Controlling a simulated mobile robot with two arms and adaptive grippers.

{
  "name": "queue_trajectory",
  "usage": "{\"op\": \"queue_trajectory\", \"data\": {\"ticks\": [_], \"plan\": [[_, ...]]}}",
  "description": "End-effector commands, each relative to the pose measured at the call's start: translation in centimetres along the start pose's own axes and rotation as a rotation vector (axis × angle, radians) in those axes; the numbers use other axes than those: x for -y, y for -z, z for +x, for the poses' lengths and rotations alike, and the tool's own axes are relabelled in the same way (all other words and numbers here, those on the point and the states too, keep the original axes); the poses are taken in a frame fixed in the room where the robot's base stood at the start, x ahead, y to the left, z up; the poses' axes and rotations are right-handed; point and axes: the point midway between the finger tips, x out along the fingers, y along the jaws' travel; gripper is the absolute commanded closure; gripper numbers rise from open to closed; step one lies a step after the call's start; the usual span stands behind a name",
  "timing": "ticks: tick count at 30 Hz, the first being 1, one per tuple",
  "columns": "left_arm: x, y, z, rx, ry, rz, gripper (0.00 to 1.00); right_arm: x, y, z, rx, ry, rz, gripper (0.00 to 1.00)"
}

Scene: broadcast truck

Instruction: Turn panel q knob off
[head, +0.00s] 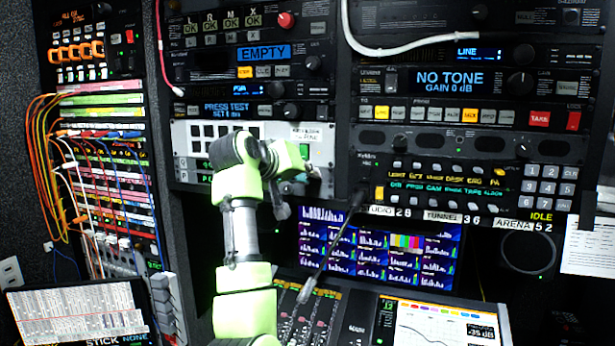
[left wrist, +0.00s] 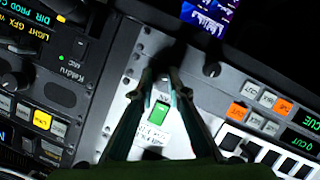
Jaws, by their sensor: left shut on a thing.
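The rack panel marked Q (head: 183,163) sits in the left rack, just above the row marked P. In the left wrist view its green display (left wrist: 302,144) reads "Q CUT". My left gripper (left wrist: 163,77) reaches the right end of this panel. Its fingers are shut on a small dark knob in line with the Q row. The fingertips hide most of the knob, and I cannot read its pointer. In the head view, my left gripper (head: 292,172) partly covers the panel. My right gripper is not in view.
A lit green switch (left wrist: 158,112) lies between my fingers. Another small knob (left wrist: 212,69) stands beside the gripper. A keypad panel (head: 450,182) is to the right. A thin dark stalk (head: 330,250) rises in front of the monitor screen (head: 390,250).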

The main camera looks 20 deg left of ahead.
Motion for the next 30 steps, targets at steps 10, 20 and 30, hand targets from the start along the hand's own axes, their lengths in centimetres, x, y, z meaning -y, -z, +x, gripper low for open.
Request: {"op": "queue_trajectory", "data": {"ticks": [10, 20, 30], "plan": [[0.36, -0.28, 0.14, 0.011, -0.111, -0.271, 1.0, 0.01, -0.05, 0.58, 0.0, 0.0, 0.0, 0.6], [0.45, -0.3, 0.16, 0.014, -0.175, -0.423, 1.0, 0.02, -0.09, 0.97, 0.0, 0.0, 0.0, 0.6], [0.46, -0.3, 0.17, 0.016, -0.192, -0.467, 1.0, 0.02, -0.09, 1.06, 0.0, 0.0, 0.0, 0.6]]}}
